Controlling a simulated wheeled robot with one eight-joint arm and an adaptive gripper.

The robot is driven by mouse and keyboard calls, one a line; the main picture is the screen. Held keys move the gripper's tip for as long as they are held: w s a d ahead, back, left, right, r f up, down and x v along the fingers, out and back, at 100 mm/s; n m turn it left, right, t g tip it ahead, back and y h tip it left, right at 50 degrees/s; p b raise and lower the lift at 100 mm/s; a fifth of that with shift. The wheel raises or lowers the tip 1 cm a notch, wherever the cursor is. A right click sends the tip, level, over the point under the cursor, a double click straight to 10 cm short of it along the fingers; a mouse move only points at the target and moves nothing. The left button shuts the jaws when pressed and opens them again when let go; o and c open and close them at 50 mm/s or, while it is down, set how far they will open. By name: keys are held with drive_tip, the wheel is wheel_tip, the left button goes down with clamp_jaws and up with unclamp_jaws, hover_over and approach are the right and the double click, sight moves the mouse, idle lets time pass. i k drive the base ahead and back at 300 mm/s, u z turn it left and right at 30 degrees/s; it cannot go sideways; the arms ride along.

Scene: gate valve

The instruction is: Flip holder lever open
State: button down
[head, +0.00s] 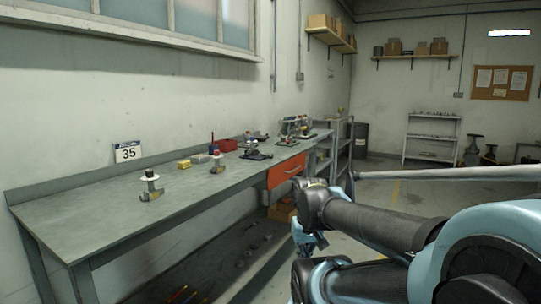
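A small fixture (150,187) with a white round top, a dark stem and a grey-tan foot stands upright near the front edge of the workbench. A similar small fixture (217,163) stands farther back along the bench. Either may be the holder, but no lever can be told apart on them at this size. My arm comes in from the right and bends down beyond the bench's front edge, well apart from both fixtures. I cannot make out my gripper's fingers.
The long grey workbench (85,215) runs along the left wall. On it are a number 35 sign (128,152), yellow blocks (184,164), a red container (225,145) and several dark parts farther back. An orange drawer (287,170) hangs beneath. The near left benchtop is bare.

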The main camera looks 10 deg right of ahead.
sight(272, 157)
drive_tip(key=i, duration=1)
